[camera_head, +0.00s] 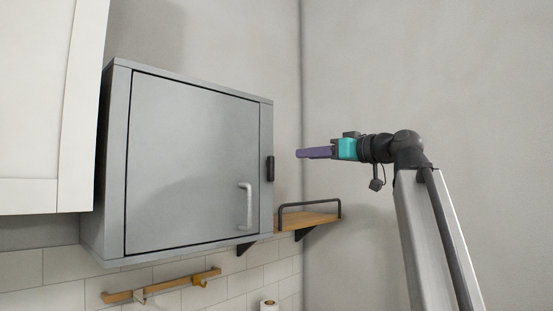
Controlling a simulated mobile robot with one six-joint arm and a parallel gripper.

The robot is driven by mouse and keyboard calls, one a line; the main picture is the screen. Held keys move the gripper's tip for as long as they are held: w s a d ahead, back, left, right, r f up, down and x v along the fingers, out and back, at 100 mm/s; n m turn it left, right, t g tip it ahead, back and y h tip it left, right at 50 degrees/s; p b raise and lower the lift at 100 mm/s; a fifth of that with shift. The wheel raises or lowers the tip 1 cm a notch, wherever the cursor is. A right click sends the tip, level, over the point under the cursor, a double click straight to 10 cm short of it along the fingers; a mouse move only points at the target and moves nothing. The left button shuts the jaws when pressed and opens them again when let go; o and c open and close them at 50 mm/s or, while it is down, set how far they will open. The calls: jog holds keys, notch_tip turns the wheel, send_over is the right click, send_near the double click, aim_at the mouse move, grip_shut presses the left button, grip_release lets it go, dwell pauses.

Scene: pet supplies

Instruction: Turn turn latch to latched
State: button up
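A grey metal cabinet (119,100) hangs on the wall with its door (190,160) closed flush in the frame. The turn latch (270,168) is a small black upright piece on the right frame strip, beside the door's edge. A light grey handle (247,206) sits at the door's lower right. My gripper (300,153), with purple fingers and a teal body, is to the right of the latch and a little higher in the picture, apart from it. It points left. The fingers are seen side-on, so whether they are open or shut does not show. Nothing held is visible.
A wooden shelf (305,221) with a black rail is on the wall below my gripper. A white cupboard (45,110) stands at the left. A wooden hook rail (165,286) and a white roll (268,305) are below the cabinet. The wall at right is bare.

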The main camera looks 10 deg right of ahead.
jog(key=shift+s+r, duration=0.1)
jog(key=shift+s, duration=0.05)
jog(key=shift+w, duration=0.2)
jog(key=p, duration=0.3)
send_near(267, 156)
jog(key=x, duration=0.6)
jog(key=shift+w+d, duration=0.3)
jog(key=shift+w, duration=0.05)
jog(key=shift+w+a, duration=0.25)
jog(key=shift+w, duration=0.2)
jog(key=shift+c, duration=0.2)
grip_shut()
